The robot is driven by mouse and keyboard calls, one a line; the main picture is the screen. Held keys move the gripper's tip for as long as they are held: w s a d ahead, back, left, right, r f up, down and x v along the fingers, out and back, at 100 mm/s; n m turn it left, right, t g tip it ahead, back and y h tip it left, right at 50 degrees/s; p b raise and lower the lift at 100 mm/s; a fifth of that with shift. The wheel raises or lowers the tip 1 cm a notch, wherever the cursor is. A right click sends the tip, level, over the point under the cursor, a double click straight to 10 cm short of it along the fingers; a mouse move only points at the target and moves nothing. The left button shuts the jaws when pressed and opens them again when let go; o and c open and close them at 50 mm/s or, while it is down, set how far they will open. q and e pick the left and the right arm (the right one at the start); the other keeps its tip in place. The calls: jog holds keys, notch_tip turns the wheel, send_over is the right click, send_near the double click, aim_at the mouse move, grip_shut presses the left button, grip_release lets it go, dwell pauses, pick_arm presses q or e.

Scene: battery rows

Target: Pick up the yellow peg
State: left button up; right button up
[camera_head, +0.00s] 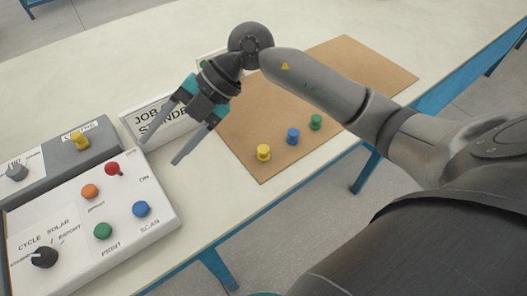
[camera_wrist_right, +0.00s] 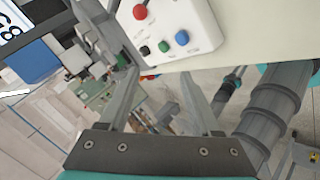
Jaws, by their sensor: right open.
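The yellow peg (camera_head: 263,152) stands on the brown mat (camera_head: 355,65), near the mat's front left corner. A blue peg (camera_head: 293,136) and a green peg (camera_head: 315,122) stand in a row to its right. My right gripper (camera_head: 160,150) is open and empty, in the air to the left of the yellow peg, apart from it. In the right wrist view its two fingers (camera_wrist_right: 160,85) are spread with nothing between them. No peg can be made out in the wrist view. My left gripper is not in view.
A white control panel (camera_head: 165,235) with coloured buttons and a black knob sits at the lower left. A grey box (camera_head: 50,160) with a yellow knob is behind it. A white sign (camera_head: 150,125) stands behind my gripper. The table's front edge runs close to the pegs.

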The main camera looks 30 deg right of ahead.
jog(key=w+d+f+m+h, duration=0.1)
jog(key=w+d+f+h, duration=0.15)
jog(key=d+h, duration=0.45)
jog(key=m+g+h+b, duration=0.1)
jog(key=m+h+b, duration=0.1)
jog(key=m+h, duration=0.1)
send_over(264, 149)
jog(key=f, duration=0.9)
jog(key=shift+w+f, duration=0.3)
jog(key=shift+f, duration=0.05)
jog(key=f, duration=0.1)
jog(key=f+b, duration=0.1)
jog(key=f, duration=0.3)
jog(key=shift+s, duration=0.25)
jog(key=shift+c, duration=0.2)
grip_shut()
